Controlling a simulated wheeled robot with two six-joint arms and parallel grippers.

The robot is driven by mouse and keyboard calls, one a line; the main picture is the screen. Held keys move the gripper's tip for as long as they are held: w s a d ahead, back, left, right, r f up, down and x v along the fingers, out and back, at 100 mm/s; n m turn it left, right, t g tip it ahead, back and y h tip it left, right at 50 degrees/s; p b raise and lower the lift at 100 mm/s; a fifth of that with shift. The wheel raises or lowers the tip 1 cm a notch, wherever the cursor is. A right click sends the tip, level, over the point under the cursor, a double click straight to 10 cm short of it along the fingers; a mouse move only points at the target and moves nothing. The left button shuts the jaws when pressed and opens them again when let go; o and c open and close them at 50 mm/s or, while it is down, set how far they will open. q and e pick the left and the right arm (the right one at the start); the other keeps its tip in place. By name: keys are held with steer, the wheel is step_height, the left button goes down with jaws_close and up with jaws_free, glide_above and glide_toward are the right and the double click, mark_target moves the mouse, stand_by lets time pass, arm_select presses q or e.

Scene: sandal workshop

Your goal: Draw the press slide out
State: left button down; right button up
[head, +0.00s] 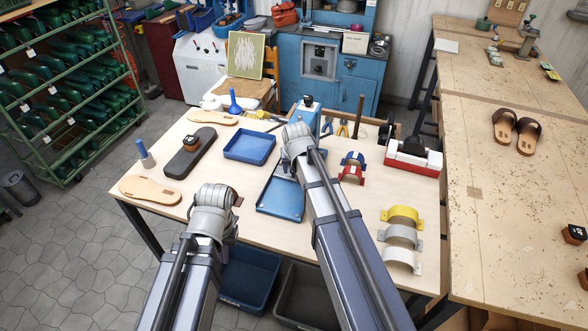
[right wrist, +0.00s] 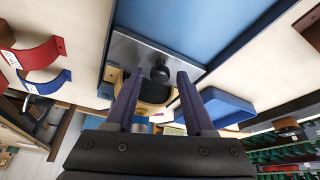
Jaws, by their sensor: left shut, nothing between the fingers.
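A grey metal plate with a round black knob (right wrist: 160,72), seemingly the press slide, lies at the end of a broad blue surface in the right wrist view. My right gripper (right wrist: 157,88) is open, its two dark fingers on either side of the knob; I cannot tell whether they touch it. In the head view my right arm hides this gripper and most of the plate. A blue press-like body (head: 307,113) stands just behind that arm. My left gripper (head: 232,233) is shut and empty at the table's front edge, mostly hidden by its wrist.
A dark sole (head: 190,155) and tan soles lie at the left. A workbench (head: 500,190) flanks the right side.

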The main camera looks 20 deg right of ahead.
jaws_close()
steer(key=shift+s, duration=0.1)
stand_by(1.1)
